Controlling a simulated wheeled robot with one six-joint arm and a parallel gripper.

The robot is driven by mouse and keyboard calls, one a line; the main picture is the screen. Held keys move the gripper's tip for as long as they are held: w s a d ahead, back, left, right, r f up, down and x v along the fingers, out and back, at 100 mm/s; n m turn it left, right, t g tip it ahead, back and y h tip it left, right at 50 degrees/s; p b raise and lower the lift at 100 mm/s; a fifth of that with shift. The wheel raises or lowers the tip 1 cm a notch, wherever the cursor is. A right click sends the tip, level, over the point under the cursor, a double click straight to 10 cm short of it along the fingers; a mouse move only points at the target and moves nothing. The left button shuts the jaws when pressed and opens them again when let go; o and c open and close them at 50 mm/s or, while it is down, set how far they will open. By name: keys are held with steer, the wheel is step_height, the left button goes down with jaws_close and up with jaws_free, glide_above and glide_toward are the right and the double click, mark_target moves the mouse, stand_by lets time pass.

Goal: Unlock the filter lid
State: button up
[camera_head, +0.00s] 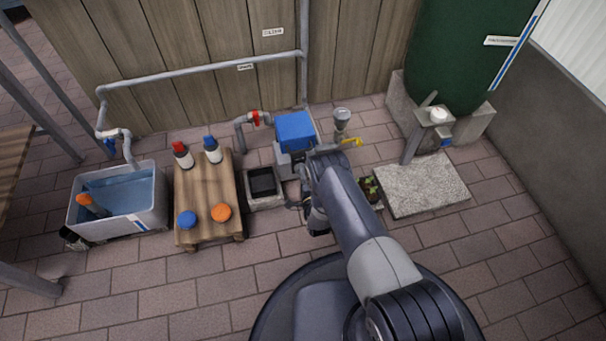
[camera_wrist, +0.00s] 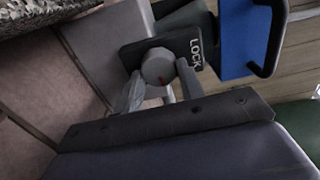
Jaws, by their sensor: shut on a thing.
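The filter is a grey box with a blue lid (camera_head: 295,130), standing near the fence in the head view; the lid is down. The blue lid also shows at the upper right of the wrist view (camera_wrist: 238,38). A round grey knob (camera_wrist: 157,64) with a small red mark sits on a dark plate (camera_wrist: 196,42) labelled LOCK, beside the lid. My gripper (camera_wrist: 160,84) is shut on the knob, one finger on each side. In the head view my arm hides the knob and fingertips.
A wooden pallet table (camera_head: 205,205) with bottles and caps and a grey water tub (camera_head: 150,215) stand to the left. A red-handled valve (camera_head: 256,118) and a yellow-handled valve (camera_head: 350,141) flank the filter. A stone slab (camera_head: 425,188) and a green tank (camera_head: 450,60) are right.

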stand_by(0.3)
steer(key=o, duration=1)
